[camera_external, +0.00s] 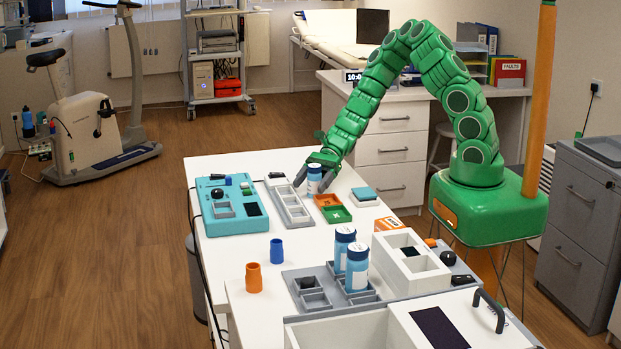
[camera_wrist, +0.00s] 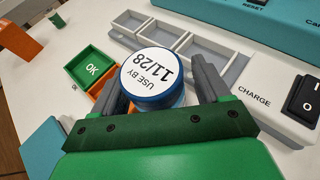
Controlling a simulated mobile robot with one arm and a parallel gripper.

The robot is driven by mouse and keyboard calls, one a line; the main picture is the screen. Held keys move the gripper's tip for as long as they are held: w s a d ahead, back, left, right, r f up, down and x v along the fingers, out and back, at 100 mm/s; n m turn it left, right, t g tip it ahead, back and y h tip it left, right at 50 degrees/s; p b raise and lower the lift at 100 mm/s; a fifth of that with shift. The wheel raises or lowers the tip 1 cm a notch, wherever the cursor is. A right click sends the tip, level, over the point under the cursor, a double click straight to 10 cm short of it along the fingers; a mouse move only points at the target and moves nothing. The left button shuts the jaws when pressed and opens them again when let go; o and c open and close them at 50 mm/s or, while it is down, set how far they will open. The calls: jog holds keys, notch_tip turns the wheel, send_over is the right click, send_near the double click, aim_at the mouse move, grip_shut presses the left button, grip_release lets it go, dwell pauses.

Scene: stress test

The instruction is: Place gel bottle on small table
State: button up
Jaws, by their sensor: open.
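A blue bottle with a white lid (camera_external: 314,178) stands on the far part of the white table (camera_external: 235,247). In the wrist view its lid (camera_wrist: 150,72) reads "USE BY 11/28". My gripper (camera_external: 315,178) is open around this bottle, with one finger on each side; it also shows in the wrist view (camera_wrist: 160,85). Whether the fingers touch the bottle, I cannot tell. Two similar blue bottles (camera_external: 345,246) (camera_external: 357,268) stand in a grey tray in front. Which bottle holds gel and which surface is the small table, I cannot tell.
A grey compartment tray (camera_external: 288,203) and a teal device (camera_external: 230,205) stand left of my gripper. A green OK tray (camera_external: 336,214) and an orange tray (camera_external: 327,200) are close to the bottle. Blue and orange cups (camera_external: 277,250) (camera_external: 253,278) stand in front. Some white tabletop between is clear.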

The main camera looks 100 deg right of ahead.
jog(key=c, duration=1.2)
jog(key=shift+r, duration=5)
jog(key=w+a+r+m+t+h, duration=0.25)
jog(key=w+r, duration=0.45)
jog(key=w, duration=0.4)
jog(key=w+a+r+m+t+h, duration=0.1)
jog(key=w+a+r+m+h, duration=0.2)
jog(key=w+r, duration=0.65)
jog(key=shift+w+a+r, duration=0.1)
jog(key=shift+w+a, duration=0.25)
jog(key=shift+a, duration=1.15)
jog(key=shift+w+a, duration=0.35)
jog(key=shift+a, duration=1.15)
jog(key=shift+w+a+r, duration=0.1)
jog(key=shift+w+a, duration=0.25)
jog(key=shift+a, duration=1.15)
